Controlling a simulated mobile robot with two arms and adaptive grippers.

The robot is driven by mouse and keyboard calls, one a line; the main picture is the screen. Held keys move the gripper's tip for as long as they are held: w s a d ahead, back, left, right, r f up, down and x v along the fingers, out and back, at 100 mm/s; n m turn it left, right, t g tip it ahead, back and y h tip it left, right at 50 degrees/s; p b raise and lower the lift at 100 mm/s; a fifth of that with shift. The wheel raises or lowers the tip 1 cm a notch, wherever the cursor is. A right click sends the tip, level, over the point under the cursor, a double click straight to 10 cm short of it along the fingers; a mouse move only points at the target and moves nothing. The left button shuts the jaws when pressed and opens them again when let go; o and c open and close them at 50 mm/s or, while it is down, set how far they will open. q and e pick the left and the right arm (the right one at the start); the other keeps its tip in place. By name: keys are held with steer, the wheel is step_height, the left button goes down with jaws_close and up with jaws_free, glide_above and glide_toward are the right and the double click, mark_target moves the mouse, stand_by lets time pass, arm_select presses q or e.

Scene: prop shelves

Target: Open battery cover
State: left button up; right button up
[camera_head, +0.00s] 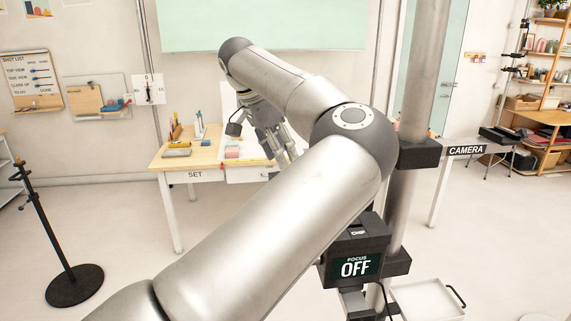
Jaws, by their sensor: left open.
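My left arm crosses the middle of the view, and its gripper (279,150) is open over the table marked SET. Part of the gripper is hidden behind the arm. A black box (355,258) with a screen reading FOCUS OFF is at the lower right, beside the arm and a thick grey pole. I cannot make out a battery cover on it or elsewhere. My right gripper does not show.
The SET table (195,160) holds small blocks, a yellow-grey item and a pen holder. A black stand (72,285) is on the floor at left. A white tray (430,300) is at lower right. A CAMERA-marked table (480,149) stands at right.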

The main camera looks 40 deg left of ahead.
arm_select(q)
steer(key=v, duration=0.7)
steer(key=shift+r, duration=0.15)
steer(key=shift+s+d, duration=0.1)
